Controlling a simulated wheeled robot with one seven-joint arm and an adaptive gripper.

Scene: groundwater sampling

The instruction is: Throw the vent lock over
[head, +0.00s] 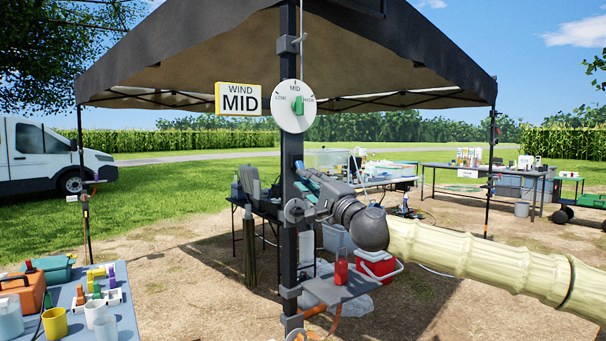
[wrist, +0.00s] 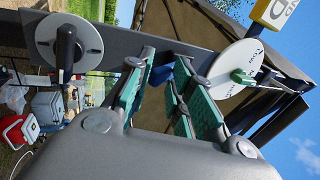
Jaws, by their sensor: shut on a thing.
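A blue lever (head: 299,166), which looks like the vent lock, sits on the dark tent post (head: 290,140) below the white dial. My gripper (head: 309,184) reaches it from the right and is shut on it. In the wrist view the green-padded fingers of my gripper (wrist: 165,75) stand on either side of the blue lever (wrist: 160,76). The pads and fingers hide much of the lever, so its exact angle cannot be told.
Above the grip is a white LOW-MID-HIGH dial (head: 294,107) with a green knob, beside a WIND MID sign (head: 239,99). Just below is a grey disc (wrist: 68,45) with a dark handle. A small shelf (head: 342,287) with a red item juts from the post lower down.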

